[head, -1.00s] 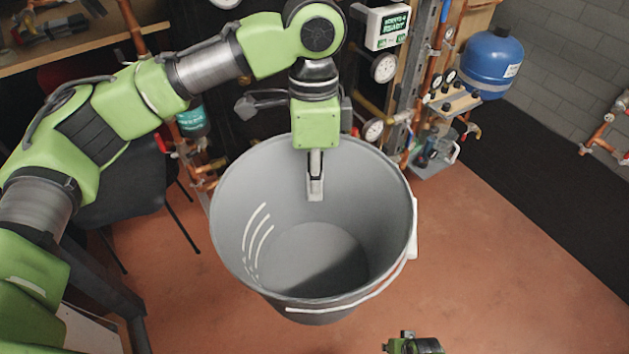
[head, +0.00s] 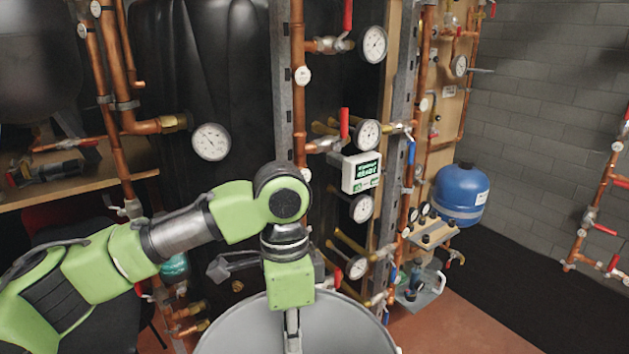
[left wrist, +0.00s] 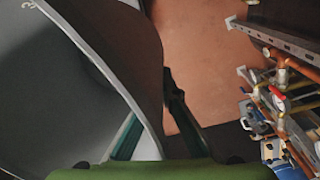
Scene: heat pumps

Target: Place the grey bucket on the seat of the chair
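The grey bucket (head: 345,332) is at the bottom of the head view, cut off by the frame edge; its far inner wall and rim show. In the left wrist view its wall and pale rim (left wrist: 98,66) fill the left side. The bucket's base is out of sight. The chair's black seat (head: 112,326) is at lower left in the head view, partly hidden by my left arm. My right gripper is not in view.
Copper pipes with gauges (head: 211,141) and valves stand close behind my left gripper. A blue tank (head: 461,194) and a small shelf stand to the right. A wooden workbench (head: 75,190) is at the left. Some reddish floor (head: 440,325) is clear at lower right.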

